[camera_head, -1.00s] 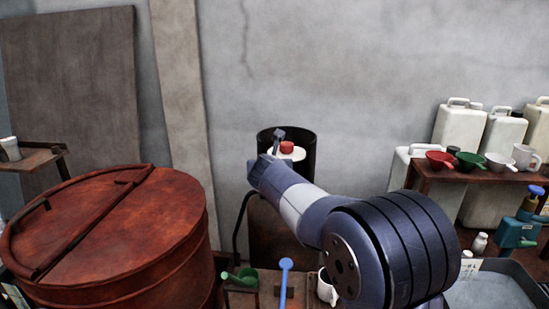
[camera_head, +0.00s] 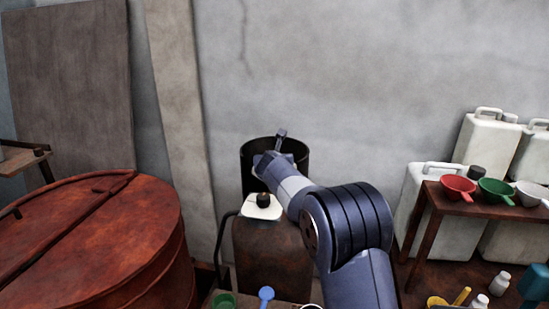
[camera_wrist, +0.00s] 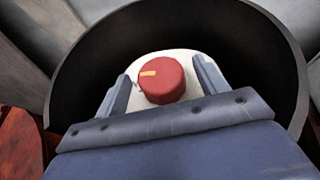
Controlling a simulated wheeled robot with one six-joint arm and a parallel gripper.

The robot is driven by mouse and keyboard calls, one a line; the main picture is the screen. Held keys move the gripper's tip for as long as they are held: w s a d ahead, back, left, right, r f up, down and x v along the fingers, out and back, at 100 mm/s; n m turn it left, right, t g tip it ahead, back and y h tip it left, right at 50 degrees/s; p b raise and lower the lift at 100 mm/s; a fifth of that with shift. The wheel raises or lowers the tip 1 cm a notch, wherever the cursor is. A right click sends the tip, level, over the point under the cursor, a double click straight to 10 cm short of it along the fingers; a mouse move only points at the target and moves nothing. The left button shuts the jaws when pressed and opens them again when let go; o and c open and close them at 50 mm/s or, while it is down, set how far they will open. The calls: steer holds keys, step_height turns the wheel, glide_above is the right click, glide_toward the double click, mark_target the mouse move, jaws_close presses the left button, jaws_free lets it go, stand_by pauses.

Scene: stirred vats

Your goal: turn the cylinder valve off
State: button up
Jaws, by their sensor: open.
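My gripper (camera_wrist: 163,83) is open, with one finger on each side of the knob. I cannot tell whether either finger touches it. A black round shroud (camera_wrist: 75,75) curves around them; it also shows in the head view (camera_head: 247,165). There my gripper (camera_head: 280,138) is at the shroud's opening, and the arm hides the red knob.
A rusty brown tank (camera_head: 270,260) with a white top and black cap (camera_head: 263,200) stands in front of the shroud. A large red-brown vat (camera_head: 90,230) is at left. White jugs (camera_head: 435,205) and a small table (camera_head: 432,195) with bowls are at right.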

steer(key=shift+w+f, duration=0.25)
steer(key=shift+w, duration=0.4)
steer(key=c, duration=1)
steer(key=shift+a+f+m+h+b, duration=0.15)
steer(key=shift+m+h+b, duration=0.55)
steer(key=shift+h, duration=0.1)
steer(key=shift+r+m+g+h+p, duration=0.2)
steer(key=shift+m+h+p, duration=0.25)
steer(key=shift+m+h, duration=0.15)
steer(key=shift+r+m+g+h+p, duration=0.1)
steer(key=shift+m+g+h+p, duration=0.1)
steer(key=shift+m+h+p, duration=0.3)
steer(key=shift+f+m+h+p, duration=0.15)
steer(key=shift+m+h+p, duration=0.15)
steer(key=shift+m+h, duration=0.35)
